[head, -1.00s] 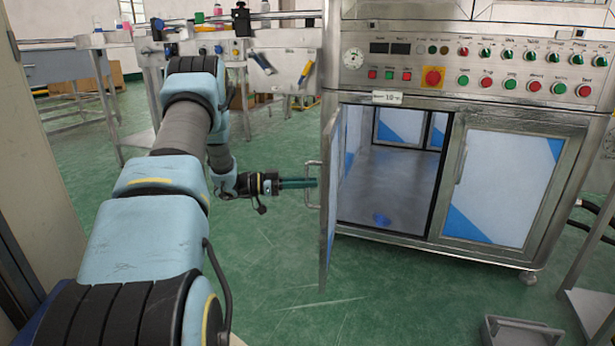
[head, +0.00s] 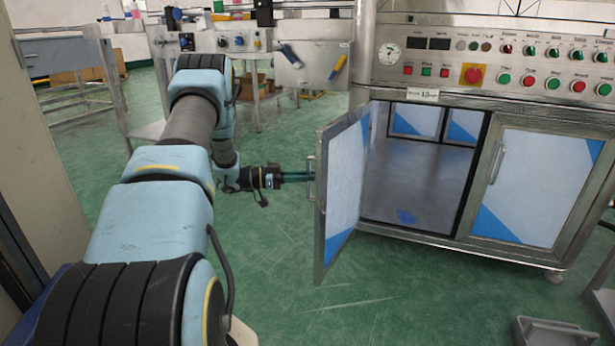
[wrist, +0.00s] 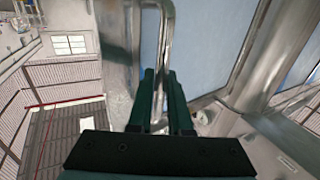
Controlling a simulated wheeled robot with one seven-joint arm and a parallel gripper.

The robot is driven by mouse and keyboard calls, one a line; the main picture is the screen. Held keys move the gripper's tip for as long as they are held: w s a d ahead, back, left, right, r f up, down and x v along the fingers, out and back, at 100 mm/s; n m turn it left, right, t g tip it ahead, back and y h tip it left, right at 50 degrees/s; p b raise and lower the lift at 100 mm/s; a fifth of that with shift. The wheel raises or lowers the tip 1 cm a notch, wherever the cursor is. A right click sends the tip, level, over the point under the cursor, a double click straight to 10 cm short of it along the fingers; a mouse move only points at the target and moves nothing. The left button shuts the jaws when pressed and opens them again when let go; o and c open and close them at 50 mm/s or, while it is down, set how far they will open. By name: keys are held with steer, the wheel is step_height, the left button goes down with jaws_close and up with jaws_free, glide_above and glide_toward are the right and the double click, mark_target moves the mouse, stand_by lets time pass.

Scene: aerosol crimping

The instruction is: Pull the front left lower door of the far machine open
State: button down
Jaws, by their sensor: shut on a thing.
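The left lower door (head: 344,190) of the machine (head: 480,70) stands open, swung out from its hinge towards me and the left. Its inner face, a pale panel with a blue corner, shows in the head view. My gripper (head: 308,177) is at the door's outer side, shut on the door handle (head: 311,165). In the wrist view the metal handle (wrist: 165,30) runs up from between the green fingers (wrist: 159,95). The exact grip on the bar is partly hidden by the fingers.
The cabinet interior (head: 410,185) is open to view. The right lower door (head: 530,185) is closed. A grey tray (head: 545,332) lies on the floor at lower right. Steel benches (head: 215,50) stand behind my arm. Green floor around the open door is clear.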

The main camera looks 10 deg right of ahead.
steer(key=shift+d, duration=0.1)
steer(key=c, duration=0.8)
jaws_free()
steer(key=shift+c, duration=0.2)
steer(key=a+p, duration=0.1)
steer(key=a, duration=0.9)
steer(key=shift+w+a+p, duration=0.35)
steer(key=shift+a, duration=0.05)
